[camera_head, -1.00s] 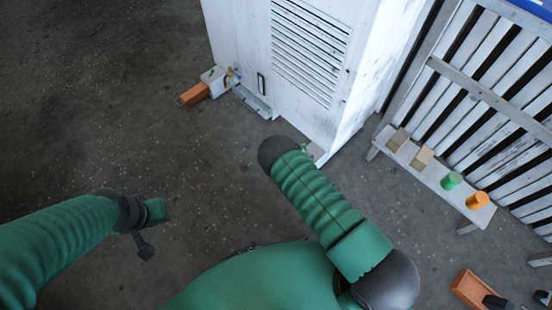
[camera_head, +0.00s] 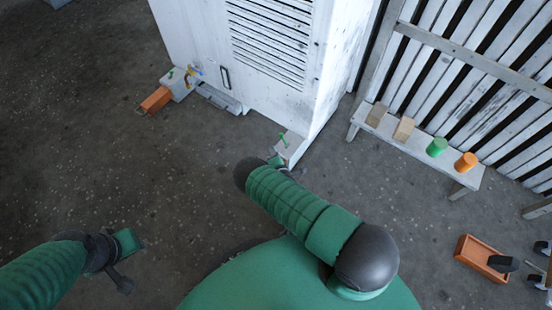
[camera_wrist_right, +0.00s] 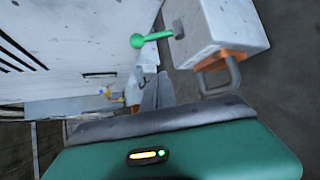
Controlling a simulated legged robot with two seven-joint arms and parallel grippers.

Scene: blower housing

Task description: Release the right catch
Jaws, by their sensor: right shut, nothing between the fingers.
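The right catch is a green ball-ended lever (camera_head: 283,139) on a white block (camera_head: 292,150) at the right foot of the white housing (camera_head: 190,35). In the right wrist view the green lever (camera_wrist_right: 138,41) sticks out leftward from the white block (camera_wrist_right: 228,25). A grey loop with orange parts (camera_wrist_right: 216,75) is on the block's near side. My right gripper (camera_wrist_right: 157,88) is shut and empty, below the lever and apart from it in the picture. In the head view my right arm mostly hides it. My left gripper (camera_head: 128,262) hangs over bare floor, far from the catch; its jaws are unclear.
Another fitting (camera_head: 176,82) with an orange block (camera_head: 155,100) is at the housing's left foot. A pale bench (camera_head: 415,155) with wooden blocks and green and orange cylinders stands by the slatted fence (camera_head: 480,75). An orange tray (camera_head: 480,258) lies at right. The floor between is clear.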

